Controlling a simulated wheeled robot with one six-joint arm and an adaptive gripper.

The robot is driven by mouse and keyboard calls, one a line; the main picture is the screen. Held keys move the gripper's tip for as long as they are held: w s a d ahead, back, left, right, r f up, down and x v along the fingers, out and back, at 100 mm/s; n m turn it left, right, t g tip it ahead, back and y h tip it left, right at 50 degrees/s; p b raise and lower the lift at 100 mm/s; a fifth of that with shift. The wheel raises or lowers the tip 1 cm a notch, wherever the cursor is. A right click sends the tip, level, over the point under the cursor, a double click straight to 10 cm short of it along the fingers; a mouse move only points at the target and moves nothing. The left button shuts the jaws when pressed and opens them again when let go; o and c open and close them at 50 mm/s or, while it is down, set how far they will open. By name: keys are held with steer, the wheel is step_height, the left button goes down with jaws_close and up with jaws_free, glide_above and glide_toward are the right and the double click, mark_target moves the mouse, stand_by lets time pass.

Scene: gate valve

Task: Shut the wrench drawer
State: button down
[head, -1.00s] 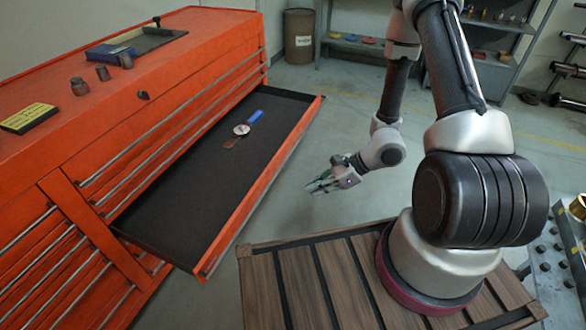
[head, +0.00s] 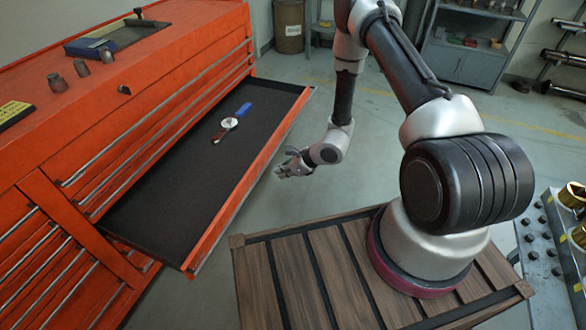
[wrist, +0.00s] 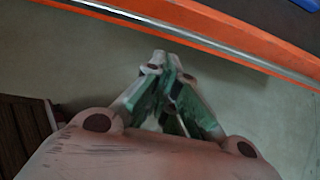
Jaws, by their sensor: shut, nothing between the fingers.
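The wrench drawer (head: 128,205) is pulled far out of the red tool cabinet (head: 205,45). A wrench with a round dial and a blue handle (head: 230,123) lies on its black floor. My gripper (head: 279,172) is outside the drawer, to the right of its orange front panel (head: 243,190), with a small gap that I cannot judge exactly. In the wrist view my gripper (wrist: 166,62) has its fingertips together and empty. The drawer's front (wrist: 215,42), with a metal strip, crosses the top of that view just beyond the fingertips.
Small dark metal parts (head: 81,67), a black tray (head: 117,38) and a yellow label block (head: 14,112) stand on the cabinet top. My slatted wooden base (head: 300,275) is close to the drawer's near corner. A bin (head: 289,26) and grey shelf (head: 465,55) stand behind open floor.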

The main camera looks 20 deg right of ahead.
steer(key=shift+w+a+r, duration=0.1)
steer(key=shift+w+a, duration=0.75)
steer(key=shift+a, duration=0.25)
